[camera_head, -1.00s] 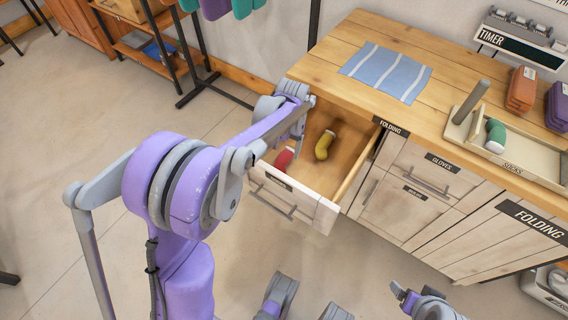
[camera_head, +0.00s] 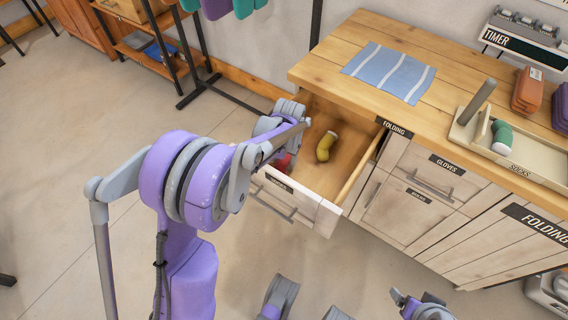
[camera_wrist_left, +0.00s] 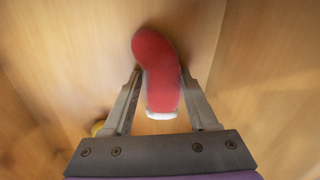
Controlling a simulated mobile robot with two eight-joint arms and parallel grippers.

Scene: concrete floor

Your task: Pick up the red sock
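The red sock (camera_wrist_left: 158,72) has a white cuff and lies in the open wooden drawer (camera_head: 351,184). In the left wrist view it sits between the two spread fingers of my left gripper (camera_wrist_left: 161,76), with a gap on each side and its cuff towards the palm. In the head view my left gripper (camera_head: 287,148) reaches down into the drawer's left part, and only a bit of the red sock (camera_head: 282,162) shows beside it.
A yellow sock (camera_head: 325,147) lies in the drawer to the right of my left gripper. The drawer's walls and front surround the gripper. The counter (camera_head: 333,58) above holds a striped blue cloth (camera_head: 389,73) and a tray (camera_head: 534,153) with a green sock (camera_head: 502,138).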

